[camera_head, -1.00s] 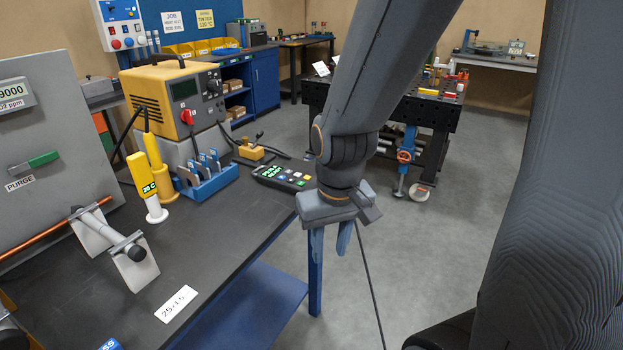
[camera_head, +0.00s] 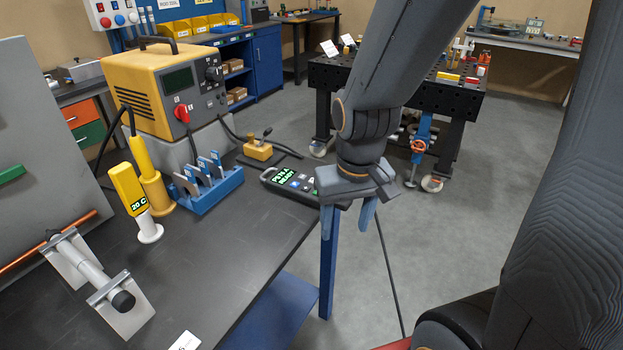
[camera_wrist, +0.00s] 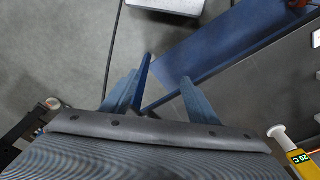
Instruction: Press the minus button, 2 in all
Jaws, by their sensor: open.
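A dark pendant (camera_head: 290,184) with a lit green display and several small buttons lies near the far right edge of the black workbench (camera_head: 215,262). Its right part is hidden behind my gripper in the head view, and I cannot make out which button is the minus. My gripper (camera_head: 346,221) is open and empty, its blue fingers pointing down just off the bench's right edge, beside the pendant. In the wrist view, the two fingers (camera_wrist: 160,92) are apart over the floor and a blue panel. The pendant is not recognisable there.
A yellow power unit (camera_head: 150,95), a blue rack (camera_head: 213,192) and a yellow holder (camera_head: 156,190) stand on the bench left of the pendant. A yellow-and-white probe reading 20 C (camera_head: 131,195) stands nearer. A black perforated table (camera_head: 460,97) is behind my arm. The floor to the right is clear.

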